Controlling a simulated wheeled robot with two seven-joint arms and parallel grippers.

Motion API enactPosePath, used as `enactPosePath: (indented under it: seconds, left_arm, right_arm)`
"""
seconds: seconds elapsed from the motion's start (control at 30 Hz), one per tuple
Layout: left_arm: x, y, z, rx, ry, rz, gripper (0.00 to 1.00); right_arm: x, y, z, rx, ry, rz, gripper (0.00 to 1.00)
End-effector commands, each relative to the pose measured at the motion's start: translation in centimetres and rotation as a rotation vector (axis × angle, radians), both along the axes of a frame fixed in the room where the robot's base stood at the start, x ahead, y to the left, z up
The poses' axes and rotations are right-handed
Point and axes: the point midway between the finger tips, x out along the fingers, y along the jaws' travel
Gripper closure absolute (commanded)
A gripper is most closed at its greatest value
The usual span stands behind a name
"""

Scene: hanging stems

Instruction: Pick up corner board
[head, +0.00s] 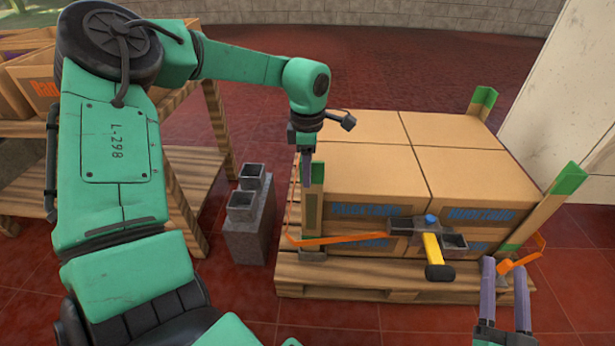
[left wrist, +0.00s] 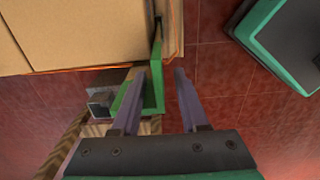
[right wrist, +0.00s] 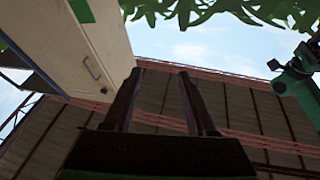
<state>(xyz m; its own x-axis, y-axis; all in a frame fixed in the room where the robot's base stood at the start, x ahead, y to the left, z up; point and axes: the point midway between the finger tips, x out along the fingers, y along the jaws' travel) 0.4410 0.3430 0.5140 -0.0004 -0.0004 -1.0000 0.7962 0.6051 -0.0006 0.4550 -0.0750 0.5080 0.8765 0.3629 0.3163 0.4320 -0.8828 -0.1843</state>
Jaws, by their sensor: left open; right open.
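Corner boards with green tops stand at the corners of the box stack. The front-left corner board (head: 319,186) is upright and partly hidden by my left gripper (head: 308,182). In the left wrist view my left gripper (left wrist: 162,72) is open, with one flange of that board's green top (left wrist: 154,98) between its fingers, nearer the left finger. The front-right corner board (head: 535,215) leans outward to the right. Another corner board (head: 483,101) stands at the back right. My right gripper (head: 504,266) is open at the lower right; its wrist view shows empty fingers against a building and sky.
Boxes (head: 375,180) sit on a wooden pallet (head: 400,287). A loose orange strap (head: 350,241) runs across their front to a tensioner with a yellow handle (head: 432,248). An orange piece (head: 527,260) shows by my right fingers. Grey blocks (head: 250,225) stand left, before a wooden rack (head: 195,160).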

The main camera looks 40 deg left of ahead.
Motion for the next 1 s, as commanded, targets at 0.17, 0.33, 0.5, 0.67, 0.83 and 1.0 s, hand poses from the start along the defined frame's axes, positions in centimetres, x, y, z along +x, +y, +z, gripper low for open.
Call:
enactPosePath:
  seconds: [0.17,0.33,0.5,0.67,0.83,1.0]
  left_arm:
    - [0.0,0.0,-1.4,0.000,0.002,0.000,0.56]
    - [0.0,0.0,-2.1,0.000,0.000,0.000,0.56]
    - [0.0,0.0,-2.1,0.000,0.000,0.000,0.56]
    - [0.0,0.0,-2.1,0.000,0.000,0.000,0.83]
    - [0.0,0.0,-2.1,0.000,0.000,0.000,1.00]
    - [0.0,0.0,-2.0,0.000,-0.001,0.000,1.00]
  right_arm:
    - [0.5,-0.5,4.8,0.025,-0.145,-0.019,0.43]
    - [0.4,-0.9,8.0,0.041,-0.240,-0.031,0.43]
    - [0.4,-1.0,8.6,0.043,-0.254,-0.033,0.43]
    - [0.4,-1.0,8.5,0.043,-0.253,-0.032,0.43]
    - [0.4,-1.0,8.5,0.043,-0.252,-0.032,0.43]
    - [0.4,-1.0,8.5,0.043,-0.252,-0.032,0.43]
